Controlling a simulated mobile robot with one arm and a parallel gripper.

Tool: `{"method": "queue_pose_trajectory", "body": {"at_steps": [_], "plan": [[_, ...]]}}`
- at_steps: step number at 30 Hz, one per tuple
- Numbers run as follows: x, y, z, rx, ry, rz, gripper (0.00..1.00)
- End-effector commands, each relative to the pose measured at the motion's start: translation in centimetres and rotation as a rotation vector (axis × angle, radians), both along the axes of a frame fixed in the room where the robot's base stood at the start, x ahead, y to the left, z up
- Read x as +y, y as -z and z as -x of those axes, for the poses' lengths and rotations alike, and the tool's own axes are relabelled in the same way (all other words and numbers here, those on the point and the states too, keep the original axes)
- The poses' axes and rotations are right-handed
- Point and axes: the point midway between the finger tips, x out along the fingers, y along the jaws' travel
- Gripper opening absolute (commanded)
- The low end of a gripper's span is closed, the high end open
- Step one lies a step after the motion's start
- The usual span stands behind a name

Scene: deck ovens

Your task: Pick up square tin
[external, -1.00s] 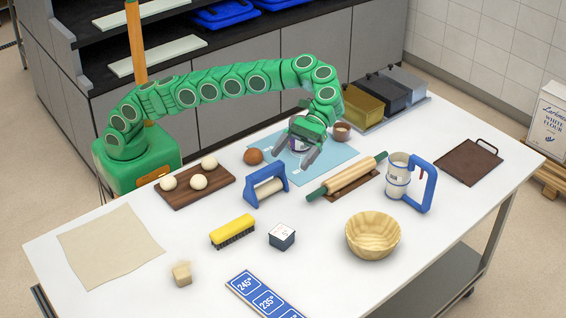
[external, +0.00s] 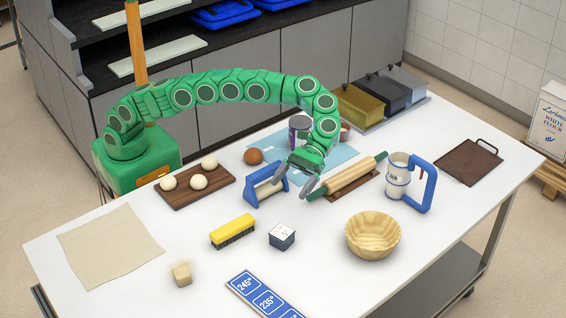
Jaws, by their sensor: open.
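A small square tin (external: 282,236), with a white top and dark lower sides, stands on the white table near its front middle. It appears to be the square tin. My gripper (external: 295,197) is open and empty, pointing down toward the table. It is above and behind the tin, apart from it, between the blue-framed roller and the rolling pin. The height of its fingertips above the table is hard to tell.
A yellow brush (external: 233,231) lies left of the tin, and a wooden bowl (external: 373,236) stands to its right. The rolling pin (external: 347,175) and blue-framed roller (external: 267,187) flank my gripper. A blue number strip (external: 262,297) lies in front. Clear table surrounds the tin.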

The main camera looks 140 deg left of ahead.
Motion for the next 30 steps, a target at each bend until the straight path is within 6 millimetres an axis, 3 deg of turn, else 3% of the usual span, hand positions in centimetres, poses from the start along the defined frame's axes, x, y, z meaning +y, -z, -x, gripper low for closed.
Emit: {"method": "queue_pose_trajectory", "body": {"at_steps": [7,13,18,30], "plan": [[0.1,8.1,0.1,0.009,-0.001,0.004,0.94],[0.1,12.5,0.1,0.004,0.000,0.002,0.94],[-0.1,14.1,0.1,0.003,0.002,0.002,0.94],[-2.5,15.1,-0.7,0.000,0.001,0.000,0.94]]}}
